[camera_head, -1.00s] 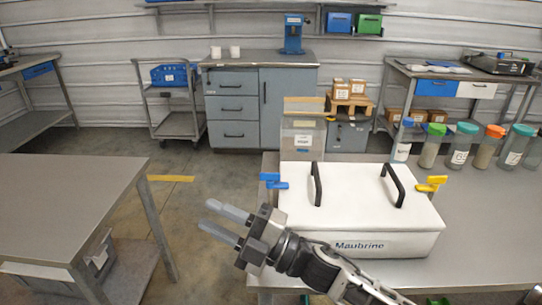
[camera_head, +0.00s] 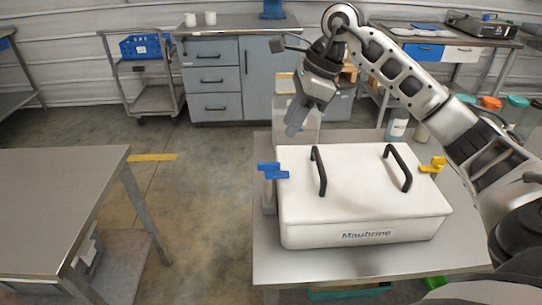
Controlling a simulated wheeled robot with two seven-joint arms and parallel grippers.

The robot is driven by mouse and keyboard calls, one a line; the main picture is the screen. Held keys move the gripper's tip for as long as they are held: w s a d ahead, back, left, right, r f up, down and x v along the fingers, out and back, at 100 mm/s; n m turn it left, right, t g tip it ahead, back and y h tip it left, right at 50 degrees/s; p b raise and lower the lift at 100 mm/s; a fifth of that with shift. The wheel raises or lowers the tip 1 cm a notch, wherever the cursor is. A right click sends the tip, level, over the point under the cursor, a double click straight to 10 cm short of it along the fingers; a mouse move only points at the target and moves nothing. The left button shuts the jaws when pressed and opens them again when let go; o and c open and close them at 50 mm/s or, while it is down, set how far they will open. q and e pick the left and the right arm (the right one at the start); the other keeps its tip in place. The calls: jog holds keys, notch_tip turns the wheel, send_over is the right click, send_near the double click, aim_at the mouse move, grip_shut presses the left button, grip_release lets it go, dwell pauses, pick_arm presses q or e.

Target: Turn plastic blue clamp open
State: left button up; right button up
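The blue plastic clamp (camera_head: 273,171) sits at the left side of a white lidded box (camera_head: 350,185) marked Maubrine, level with its top. A yellow clamp (camera_head: 433,165) sits at the right side of the box. My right gripper (camera_head: 294,128) reaches in from the right over the far edge of the box, with its fingers pointing down. In the picture it is above and slightly right of the blue clamp, apart from it. The fingers overlap in this view, so I cannot tell their gap. My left gripper is not in view.
The box lid has two black handles (camera_head: 319,171). Several lidded jars (camera_head: 397,125) are partly hidden behind my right arm. A bare grey table (camera_head: 60,200) stands at the left, with open floor between.

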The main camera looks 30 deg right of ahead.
aim_at(269, 163)
jog(key=p+x, duration=0.1)
jog(key=x, duration=1)
grip_shut()
